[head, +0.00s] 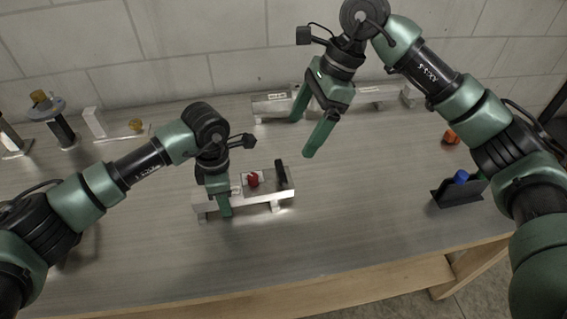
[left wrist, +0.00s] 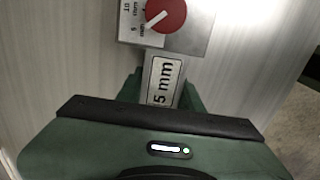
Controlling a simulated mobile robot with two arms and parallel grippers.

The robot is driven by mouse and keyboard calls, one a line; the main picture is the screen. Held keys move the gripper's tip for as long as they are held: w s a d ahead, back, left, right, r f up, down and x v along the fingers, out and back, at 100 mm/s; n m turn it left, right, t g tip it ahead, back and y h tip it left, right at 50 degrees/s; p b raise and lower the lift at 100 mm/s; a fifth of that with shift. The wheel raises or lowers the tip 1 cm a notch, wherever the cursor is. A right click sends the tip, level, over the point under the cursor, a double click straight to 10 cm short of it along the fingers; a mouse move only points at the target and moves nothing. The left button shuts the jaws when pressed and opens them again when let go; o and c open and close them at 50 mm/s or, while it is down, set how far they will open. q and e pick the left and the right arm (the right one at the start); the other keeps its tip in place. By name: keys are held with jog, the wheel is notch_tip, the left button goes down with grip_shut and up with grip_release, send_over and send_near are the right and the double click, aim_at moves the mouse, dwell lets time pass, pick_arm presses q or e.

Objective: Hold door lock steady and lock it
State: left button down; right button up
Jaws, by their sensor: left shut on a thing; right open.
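The door lock (head: 263,197) is a low metal bar on short feet in the middle of the table. It carries a red knob (head: 253,180) and a black upright handle (head: 281,175) at its right end. My left gripper (head: 224,206) is shut on the lock's left end. In the left wrist view the red knob (left wrist: 166,14) has a white pointer line beside a printed scale, and the lock's "5 mm" label (left wrist: 163,82) lies between the fingers. My right gripper (head: 301,137) is open and empty, above the table, up and right of the lock.
Metal rail fixtures (head: 275,107) stand at the back by the wall. A round-topped stand (head: 62,130) is at the left. A black holder with a blue knob (head: 459,191) and an orange object (head: 451,137) are at the right. The front of the table is clear.

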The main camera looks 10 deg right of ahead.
aim_at(281, 169)
jog(key=x, duration=1.1)
jog(key=shift+a, duration=0.15)
jog(key=c, duration=1.4)
jog(key=shift+o, duration=0.2)
